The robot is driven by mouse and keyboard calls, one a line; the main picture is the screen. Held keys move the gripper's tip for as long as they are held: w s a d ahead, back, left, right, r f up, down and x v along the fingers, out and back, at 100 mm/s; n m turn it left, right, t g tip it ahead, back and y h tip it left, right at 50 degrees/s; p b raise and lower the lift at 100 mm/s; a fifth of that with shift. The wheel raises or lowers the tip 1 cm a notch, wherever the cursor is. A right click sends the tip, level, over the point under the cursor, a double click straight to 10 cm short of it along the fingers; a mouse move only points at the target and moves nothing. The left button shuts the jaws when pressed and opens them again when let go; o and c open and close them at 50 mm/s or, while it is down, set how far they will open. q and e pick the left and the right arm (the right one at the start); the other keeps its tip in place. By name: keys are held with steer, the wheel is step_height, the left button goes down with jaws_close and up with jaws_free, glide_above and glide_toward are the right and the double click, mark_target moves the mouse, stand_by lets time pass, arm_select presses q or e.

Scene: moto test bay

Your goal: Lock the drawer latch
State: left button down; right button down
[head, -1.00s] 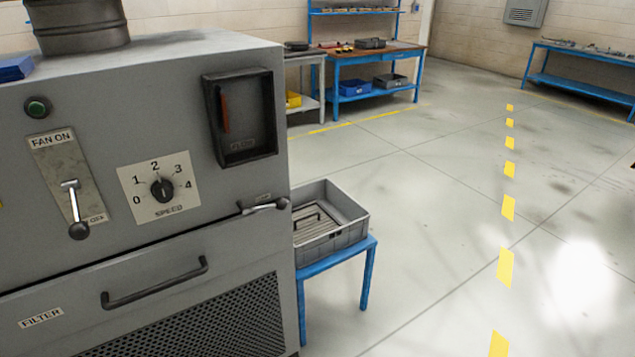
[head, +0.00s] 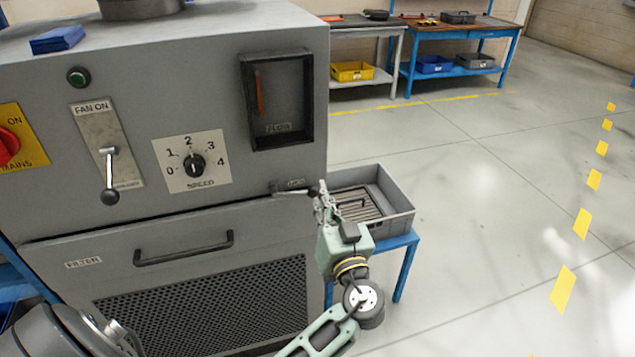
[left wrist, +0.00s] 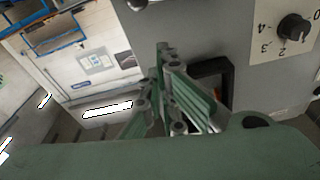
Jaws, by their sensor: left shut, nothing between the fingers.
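The drawer latch (head: 290,190) is a small dark lever at the right end of the seam above the filter drawer (head: 110,290). Its lever lies about level, pointing right, with its knob end by my fingers. The drawer front looks flush with the cabinet. My left gripper (head: 322,197) is shut and empty, just beside the lever's knob end; I cannot tell whether it touches. In the left wrist view its closed fingers (left wrist: 164,55) point up at the cabinet face, and a dark knob (left wrist: 137,4), probably the latch's, shows at the top edge. My right gripper is not in view.
The grey cabinet holds a flow window (head: 280,100), speed dial (head: 195,165), fan lever (head: 110,180) and red mains switch (head: 8,147). A grey crate (head: 400,205) on a blue stand is right behind my gripper. The floor farther right is clear.

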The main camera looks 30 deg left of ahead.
arm_select(q)
steer(key=p+x, duration=0.5)
steer(key=x, duration=0.5)
steer(key=shift+w+a+r, duration=0.2)
steer(key=f, duration=0.1)
steer(key=s+f, duration=0.1)
steer(key=f, duration=0.2)
steer(key=shift+s+d+f+p, duration=0.2)
steer(key=shift+d+f+p, duration=0.05)
steer(key=shift+p, duration=0.15)
steer(key=shift+f, duration=0.1)
